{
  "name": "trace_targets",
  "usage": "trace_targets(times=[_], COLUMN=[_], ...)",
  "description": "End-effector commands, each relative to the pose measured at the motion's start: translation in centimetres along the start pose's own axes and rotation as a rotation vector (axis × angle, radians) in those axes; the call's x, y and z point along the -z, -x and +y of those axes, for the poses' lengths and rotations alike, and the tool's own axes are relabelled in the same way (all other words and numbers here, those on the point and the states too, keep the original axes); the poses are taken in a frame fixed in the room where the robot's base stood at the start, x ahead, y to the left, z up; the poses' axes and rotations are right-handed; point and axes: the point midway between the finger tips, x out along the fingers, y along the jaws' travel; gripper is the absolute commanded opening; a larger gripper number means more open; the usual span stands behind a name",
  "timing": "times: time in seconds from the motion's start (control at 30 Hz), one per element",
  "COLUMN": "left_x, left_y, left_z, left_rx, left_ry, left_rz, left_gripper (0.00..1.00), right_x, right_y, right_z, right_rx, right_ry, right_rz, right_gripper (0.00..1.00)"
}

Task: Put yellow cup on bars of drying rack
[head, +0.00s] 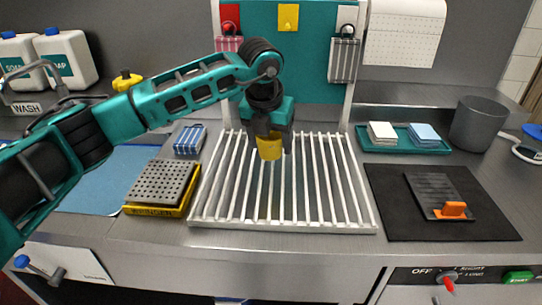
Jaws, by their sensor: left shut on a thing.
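The yellow cup (269,149) is in the middle of the head view, above the back part of the drying rack (283,220). My left gripper (269,137) points down from above and is shut on the yellow cup. The rack has white bars running front to back in a white frame on the counter. No other thing lies on its bars. Whether the cup's bottom touches the bars or hangs just above them, I cannot tell. My right gripper is not in view.
Left of the rack are a grey perforated block on a yellow wringer tray (157,212), a blue striped sponge (188,140) and a blue mat (100,185). Right are a black mat (400,225) with a grater-like board and a teal tray (452,147). A teal panel (262,60) stands behind.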

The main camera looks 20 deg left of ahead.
Motion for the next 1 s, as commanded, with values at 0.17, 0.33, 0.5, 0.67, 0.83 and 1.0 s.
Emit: trace_targets(times=[0.17, 0.33, 0.5, 0.67, 0.83, 1.0], left_x=[0.5, 1.2, 1.2, 1.3, 1.3, 1.3], left_y=[-1.5, -3.9, -4.3, -4.4, -4.6, -4.6], left_z=[0.1, 0.1, 0.0, 0.0, 0.0, 0.0], left_rx=[-0.001, -0.002, 0.000, 0.000, -0.001, -0.001], left_ry=[0.001, 0.001, 0.000, 0.000, 0.000, 0.000], left_rz=[0.002, 0.002, -0.001, 0.000, 0.000, 0.000], left_gripper=[0.37, 0.37, 0.37, 0.37, 0.74, 0.90], right_x=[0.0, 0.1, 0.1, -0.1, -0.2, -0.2], right_y=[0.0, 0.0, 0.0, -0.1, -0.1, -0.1], right_z=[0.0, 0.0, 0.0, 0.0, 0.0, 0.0], right_rx=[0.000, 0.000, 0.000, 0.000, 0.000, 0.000], right_ry=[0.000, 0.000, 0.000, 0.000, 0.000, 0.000], right_rz=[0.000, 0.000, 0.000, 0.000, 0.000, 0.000], right_gripper=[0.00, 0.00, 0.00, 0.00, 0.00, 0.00])
